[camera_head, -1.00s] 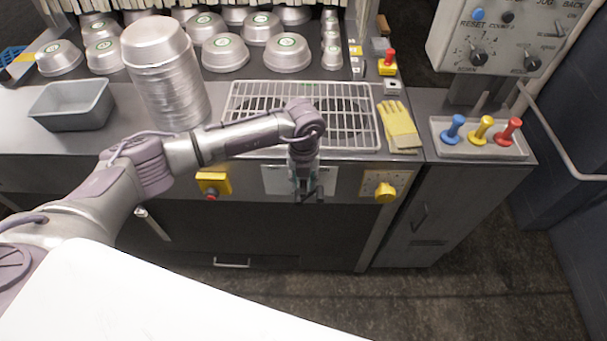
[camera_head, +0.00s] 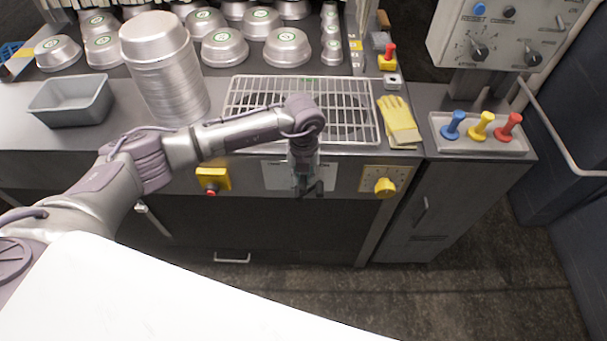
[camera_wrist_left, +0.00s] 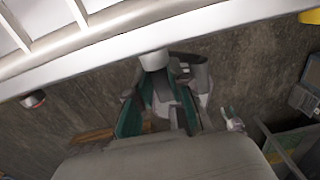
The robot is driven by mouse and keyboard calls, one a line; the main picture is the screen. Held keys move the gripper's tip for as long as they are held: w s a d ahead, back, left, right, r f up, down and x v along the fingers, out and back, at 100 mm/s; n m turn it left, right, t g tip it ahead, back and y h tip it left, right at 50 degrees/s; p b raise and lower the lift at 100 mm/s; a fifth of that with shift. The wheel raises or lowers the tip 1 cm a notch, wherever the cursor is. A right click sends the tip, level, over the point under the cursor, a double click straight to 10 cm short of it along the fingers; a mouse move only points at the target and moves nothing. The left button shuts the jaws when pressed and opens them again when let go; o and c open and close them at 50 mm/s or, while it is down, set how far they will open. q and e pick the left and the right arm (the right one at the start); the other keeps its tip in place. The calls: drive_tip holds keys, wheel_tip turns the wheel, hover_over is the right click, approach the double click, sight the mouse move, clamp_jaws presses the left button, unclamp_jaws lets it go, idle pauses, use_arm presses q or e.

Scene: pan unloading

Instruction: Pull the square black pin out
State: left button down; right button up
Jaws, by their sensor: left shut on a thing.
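My left gripper (camera_head: 309,187) hangs at the front face of the counter, below the wire rack. In the left wrist view its green-padded fingers (camera_wrist_left: 162,108) are close together, under the counter edge. They are shut on a small dark piece, which I take to be the square black pin (camera_wrist_left: 190,72). It is largely hidden by the fingers, and its square shape cannot be made out. I cannot tell whether it still sits in the counter front. A pale round fitting (camera_wrist_left: 154,59) is beside the fingertips. My right gripper is not in view.
The wire rack (camera_head: 235,107) lies on the counter above the gripper. A yellow box with a red button (camera_head: 212,180) and a yellow knob (camera_head: 385,187) flank it. Yellow gloves (camera_head: 399,122) and a tray of coloured pins (camera_head: 480,147) are at right. The floor in front is clear.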

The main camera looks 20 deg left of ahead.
use_arm(q)
drive_tip(key=shift+s+d, duration=0.15)
drive_tip(key=shift+s, duration=0.3)
drive_tip(key=shift+s+d+p, duration=0.1)
drive_tip(key=shift+s+p, duration=0.2)
drive_tip(key=shift+p, duration=0.05)
drive_tip(key=shift+s+d+p, duration=0.2)
drive_tip(key=shift+s+p, duration=0.15)
drive_tip(key=shift+s, duration=0.3)
drive_tip(key=shift+s+d+p, duration=0.15)
drive_tip(key=shift+s+p, duration=0.2)
drive_tip(key=shift+s, duration=0.6)
drive_tip(key=shift+d, duration=0.1)
wheel_tip(320, 180, up, 7)
drive_tip(key=p, duration=0.5)
hover_over(303, 191)
drive_tip(key=s, duration=0.1)
drive_tip(key=shift+s+d, duration=0.2)
drive_tip(key=shift+d, duration=0.05)
